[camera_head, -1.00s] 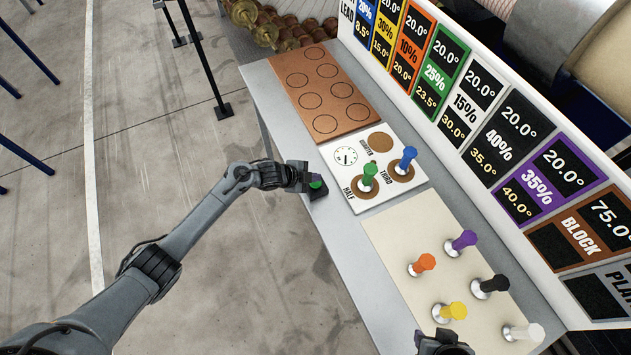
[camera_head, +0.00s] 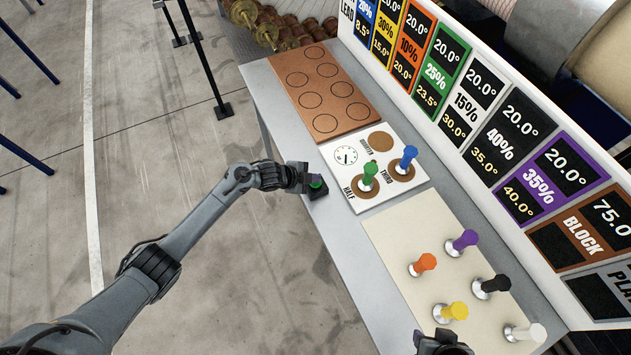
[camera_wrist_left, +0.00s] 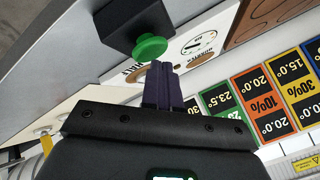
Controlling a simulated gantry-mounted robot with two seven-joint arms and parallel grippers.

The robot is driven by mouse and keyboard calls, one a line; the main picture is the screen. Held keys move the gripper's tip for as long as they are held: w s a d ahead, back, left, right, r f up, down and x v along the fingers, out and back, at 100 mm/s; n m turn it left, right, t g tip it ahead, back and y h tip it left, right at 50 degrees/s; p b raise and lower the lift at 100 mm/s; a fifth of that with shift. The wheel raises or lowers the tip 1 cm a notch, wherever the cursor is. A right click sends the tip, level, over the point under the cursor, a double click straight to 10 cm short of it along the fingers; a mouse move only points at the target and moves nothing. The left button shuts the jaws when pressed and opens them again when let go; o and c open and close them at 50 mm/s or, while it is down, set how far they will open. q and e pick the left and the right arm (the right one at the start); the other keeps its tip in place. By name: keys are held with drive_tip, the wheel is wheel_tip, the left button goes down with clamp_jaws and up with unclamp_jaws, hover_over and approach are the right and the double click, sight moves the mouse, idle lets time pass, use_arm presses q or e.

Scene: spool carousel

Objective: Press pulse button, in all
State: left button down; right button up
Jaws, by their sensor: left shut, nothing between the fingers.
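The pulse button is a green mushroom cap on a black box (camera_head: 318,193) at the table's near left edge, beside the white dial panel. My left gripper (camera_head: 313,177) is over the button and partly covers it in the head view. In the left wrist view the green cap (camera_wrist_left: 150,47) shows fully, with the shut dark fingers (camera_wrist_left: 159,67) at its lower edge. I cannot tell whether they touch it. My right gripper (camera_head: 443,343) shows only in part at the bottom edge of the head view; its fingers are unclear.
The white panel (camera_head: 352,201) holds a green peg (camera_head: 369,175) and a blue peg (camera_head: 407,158). A cream board (camera_head: 395,238) carries several coloured pegs. A brown board (camera_head: 318,90) with empty circles lies farther back. A sign board (camera_head: 507,125) stands along the right.

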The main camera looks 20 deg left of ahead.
use_arm(q)
drive_tip(key=shift+f, duration=0.15)
idle(0.4)
drive_tip(key=shift+f+b, duration=0.4)
drive_tip(key=shift+r, duration=0.2)
idle(0.5)
drive_tip(key=shift+r+p, duration=0.8)
drive_tip(key=shift+p, duration=0.1)
wheel_tip(320, 180, up, 5)
drive_tip(key=p, duration=0.4)
drive_tip(key=shift+p, duration=0.3)
